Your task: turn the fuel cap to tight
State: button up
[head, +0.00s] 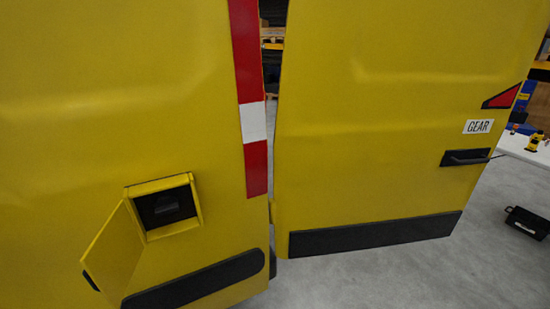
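The fuel cap (168,209) is a dark shape inside a square recess in the yellow vehicle side, at the lower left of the head view. The recess has a raised yellow frame (186,228) and a black interior. Its yellow flap (113,254) hangs open to the lower left of the recess. The cap's grip looks roughly level, but it is too dark and small to tell how it is turned. My gripper is not in view.
A yellow door panel (370,120) with a GEAR label (478,126) and black handle (466,157) stands right of a narrow gap. A black case (527,222) lies on the grey floor (420,270) at right. A white table (524,147) holds small items.

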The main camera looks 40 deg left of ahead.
aim_at(166, 205)
jog(key=i, duration=1.6)
jog(key=u, duration=4.25)
jog(key=i, duration=1)
